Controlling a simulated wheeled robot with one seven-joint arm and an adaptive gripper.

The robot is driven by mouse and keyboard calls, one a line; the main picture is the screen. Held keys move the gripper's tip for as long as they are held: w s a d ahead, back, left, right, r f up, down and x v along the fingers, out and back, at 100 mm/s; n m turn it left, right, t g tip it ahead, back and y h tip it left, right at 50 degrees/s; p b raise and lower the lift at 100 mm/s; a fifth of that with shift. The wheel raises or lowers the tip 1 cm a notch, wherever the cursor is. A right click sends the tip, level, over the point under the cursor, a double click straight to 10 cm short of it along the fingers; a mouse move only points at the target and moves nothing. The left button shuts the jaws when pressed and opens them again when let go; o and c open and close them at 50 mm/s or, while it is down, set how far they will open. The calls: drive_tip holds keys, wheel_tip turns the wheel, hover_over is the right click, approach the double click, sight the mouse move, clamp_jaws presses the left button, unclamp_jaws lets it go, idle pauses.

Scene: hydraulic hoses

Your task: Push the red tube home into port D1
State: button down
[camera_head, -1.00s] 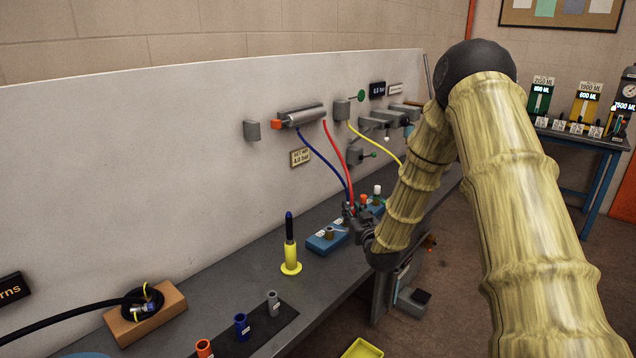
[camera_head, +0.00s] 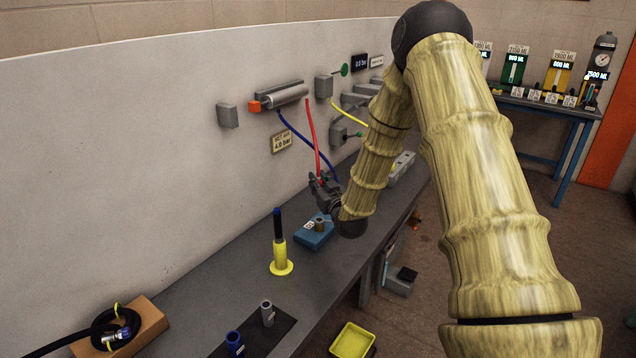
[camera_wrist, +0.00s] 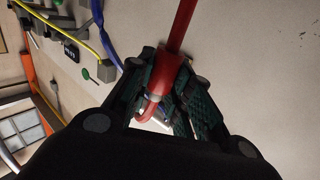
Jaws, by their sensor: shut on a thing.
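The red tube (camera_head: 312,138) runs down from the grey cylinder (camera_head: 287,95) on the white panel to my gripper (camera_head: 325,187). My gripper is shut on the red tube. In the wrist view the tube (camera_wrist: 182,25) passes between the two dark green finger pads of my gripper (camera_wrist: 165,88), with a bent red end showing below them. A blue block (camera_head: 314,236) with a small fitting on top stands on the bench just below and left of my gripper. I cannot read a D1 label, and the arm hides part of the bench behind it.
A blue tube (camera_head: 300,135) hangs close to the red one, and a yellow tube (camera_head: 348,115) hangs to the right. A yellow stand (camera_head: 280,257) with a dark upright tool is on the bench. A wooden block (camera_head: 140,325) with a black hose lies front left.

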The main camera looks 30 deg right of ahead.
drive_tip(key=shift+s+f+b, duration=0.3)
drive_tip(key=shift+f+b, duration=0.15)
wheel_tip(320, 180, down, 2)
drive_tip(key=shift+w+f+b, duration=0.1)
drive_tip(key=shift+b, duration=0.6)
drive_tip(key=shift+f+b, duration=0.9)
drive_tip(key=shift+f, duration=0.35)
drive_tip(key=shift+f+b, duration=1.8)
drive_tip(key=shift+f, duration=0.15)
idle(1.0)
drive_tip(key=c, duration=1.2)
unclamp_jaws()
drive_tip(key=shift+c, duration=0.2)
drive_tip(key=s+a, duration=0.2)
drive_tip(key=s, duration=1)
drive_tip(key=shift+a, duration=0.15)
